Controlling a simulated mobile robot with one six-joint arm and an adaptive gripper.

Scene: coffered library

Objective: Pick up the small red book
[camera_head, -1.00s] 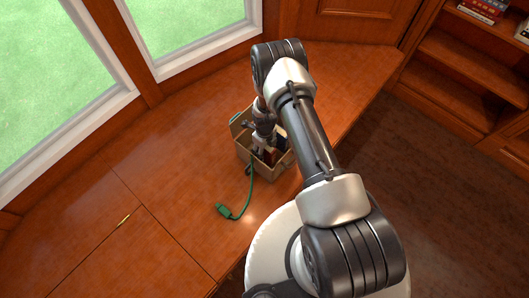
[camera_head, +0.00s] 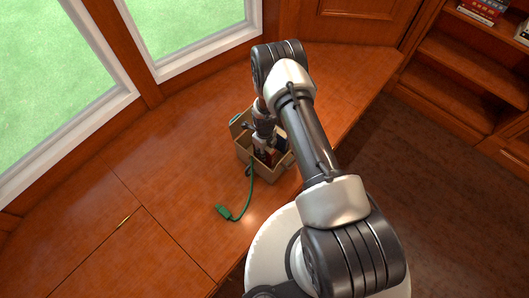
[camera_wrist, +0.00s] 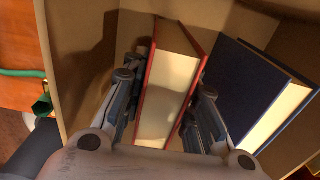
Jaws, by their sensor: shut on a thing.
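The small red book (camera_wrist: 172,82) stands upright in a cardboard box, its pale page edges facing the wrist camera. My gripper (camera_wrist: 172,95) reaches down into the box with one finger on each side of the book, shut on it. In the head view my gripper (camera_head: 262,150) is inside the box (camera_head: 275,176), and a bit of the red book (camera_head: 268,158) shows beside it. The book's lower part is hidden in the wrist view by my gripper's body.
A dark blue book (camera_wrist: 252,95) leans close on the right of my gripper in the box. A green cable (camera_head: 243,203) hangs over the box wall, its plug (camera_head: 224,211) on the wooden bench (camera_head: 180,160). Windows stand behind; the bench's left side is clear.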

